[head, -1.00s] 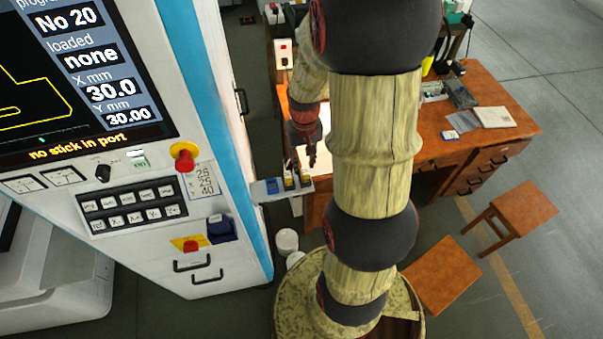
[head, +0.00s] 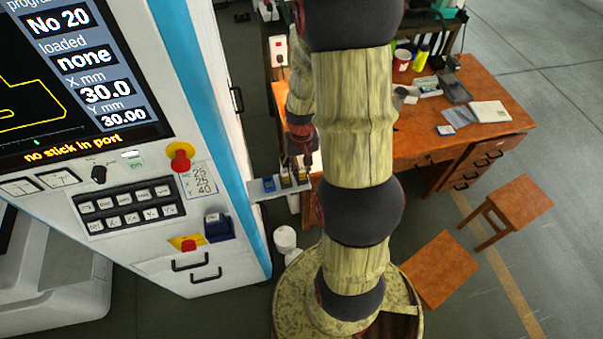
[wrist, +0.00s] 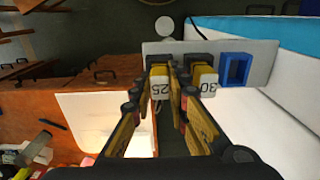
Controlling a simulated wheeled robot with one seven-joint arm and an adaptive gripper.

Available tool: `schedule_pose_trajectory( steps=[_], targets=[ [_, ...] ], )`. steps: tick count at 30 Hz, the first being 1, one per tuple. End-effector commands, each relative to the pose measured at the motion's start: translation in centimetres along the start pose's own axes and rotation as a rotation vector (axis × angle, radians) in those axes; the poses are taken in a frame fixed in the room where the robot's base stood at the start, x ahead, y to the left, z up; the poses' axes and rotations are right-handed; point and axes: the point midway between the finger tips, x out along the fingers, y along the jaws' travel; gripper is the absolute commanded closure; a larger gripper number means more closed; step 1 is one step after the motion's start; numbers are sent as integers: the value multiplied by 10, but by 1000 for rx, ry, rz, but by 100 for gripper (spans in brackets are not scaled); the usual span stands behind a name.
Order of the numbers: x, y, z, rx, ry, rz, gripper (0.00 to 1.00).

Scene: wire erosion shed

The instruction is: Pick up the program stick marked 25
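The program stick marked 25 (wrist: 160,88) has a yellow body, a dark top and a white label. It stands on a small grey shelf (wrist: 262,50). In the wrist view my gripper (wrist: 157,103) is open, with one finger on each side of this stick. I cannot tell whether either finger touches it. A similar stick marked 30 (wrist: 204,78) stands just right of it, outside my right finger. In the head view my gripper (head: 300,158) is small above the shelf (head: 262,196), partly hidden by my arm; the labels are unreadable there.
An empty-looking blue holder (wrist: 235,70) is on the shelf beside the sticks. The shelf adjoins the white and blue machine (head: 150,255), whose screen says "loaded none". A blue piece (head: 218,227) sits on its front. A wooden desk (head: 430,150) and stools (head: 441,270) stand to the right.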

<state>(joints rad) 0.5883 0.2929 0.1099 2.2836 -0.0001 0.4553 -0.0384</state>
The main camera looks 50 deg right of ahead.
Motion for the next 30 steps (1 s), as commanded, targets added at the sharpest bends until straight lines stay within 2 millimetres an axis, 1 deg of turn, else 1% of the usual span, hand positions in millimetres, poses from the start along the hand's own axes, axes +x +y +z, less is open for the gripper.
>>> schedule_pose_trajectory(
  steps=[1, 6, 20, 23, 26, 30],
  targets=[
    [0, 0, 0, 0, 0, 0, 90],
    [0, 0, 0, 0, 0, 0, 100],
    [-2, 0, 0, 0, 1, 0, 100],
    [-6, 0, -1, 0, 2, 0, 100],
    [-14, 0, -1, 0, 3, 0, 100],
    [-31, 0, -2, 0, 6, 0, 100]
  ],
)
